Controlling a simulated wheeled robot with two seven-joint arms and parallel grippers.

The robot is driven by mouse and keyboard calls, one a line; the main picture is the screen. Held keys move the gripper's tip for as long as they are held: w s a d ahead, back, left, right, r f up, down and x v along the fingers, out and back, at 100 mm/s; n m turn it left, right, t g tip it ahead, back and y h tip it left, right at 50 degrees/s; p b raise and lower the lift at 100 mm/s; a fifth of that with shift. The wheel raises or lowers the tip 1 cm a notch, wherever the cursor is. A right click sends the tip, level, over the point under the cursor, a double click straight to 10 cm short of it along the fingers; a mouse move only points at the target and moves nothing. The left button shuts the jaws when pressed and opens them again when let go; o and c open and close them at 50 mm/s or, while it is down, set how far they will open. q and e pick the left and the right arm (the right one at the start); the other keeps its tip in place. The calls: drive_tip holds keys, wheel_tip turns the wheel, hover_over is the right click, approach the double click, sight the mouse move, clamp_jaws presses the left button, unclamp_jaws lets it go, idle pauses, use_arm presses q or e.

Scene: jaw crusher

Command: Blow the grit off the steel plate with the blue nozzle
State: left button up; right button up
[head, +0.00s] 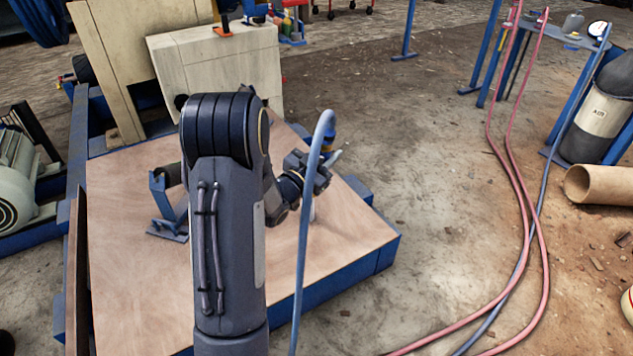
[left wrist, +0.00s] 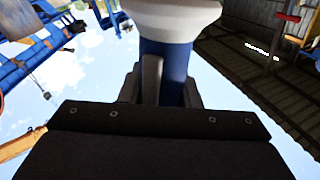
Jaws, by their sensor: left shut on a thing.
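My left gripper (head: 308,172) is shut on the blue nozzle (head: 329,138), above the right part of a brown-topped blue platform. A grey-blue hose (head: 303,235) arches over the gripper and hangs down in front of it. In the left wrist view the nozzle's blue body (left wrist: 173,62), with a pale grey part above it, stands between the fingers. I cannot make out a separate steel plate or any grit; my left arm covers part of the platform. My right gripper is not in view.
The platform's brown top (head: 350,232) is mostly bare. A blue bracket (head: 166,205) stands on it, left of my arm. A pale block-like housing (head: 222,62) is behind. Red hoses (head: 510,160) cross the floor at right, near a grey air cylinder (head: 598,112) and a cardboard tube (head: 600,186).

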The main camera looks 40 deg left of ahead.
use_arm(q)
drive_tip(key=shift+s+a+f+b, duration=0.2)
drive_tip(key=shift+a+f+b, duration=0.25)
drive_tip(key=shift+a+b, duration=0.15)
drive_tip(key=shift+s+a+f+b, duration=0.15)
drive_tip(key=shift+a+f+b, duration=0.35)
drive_tip(key=shift+a, duration=0.15)
drive_tip(key=shift+w+d+r, duration=0.15)
drive_tip(key=shift+w+d, duration=0.05)
drive_tip(key=shift+w, duration=0.45)
drive_tip(key=shift+w+d+p, duration=1.25)
drive_tip(key=shift+w+d, duration=0.45)
drive_tip(key=shift+w, duration=2.3)
drive_tip(key=shift+s+d+p, duration=1.5)
drive_tip(key=shift+s+d, duration=0.45)
drive_tip(key=shift+d, duration=2.65)
drive_tip(key=s+a+b, duration=0.3)
drive_tip(key=s+a, duration=0.1)
drive_tip(key=s, duration=0.5)
drive_tip(key=shift+s, duration=0.15)
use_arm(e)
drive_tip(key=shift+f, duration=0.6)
use_arm(q)
drive_tip(key=shift+d, duration=0.1)
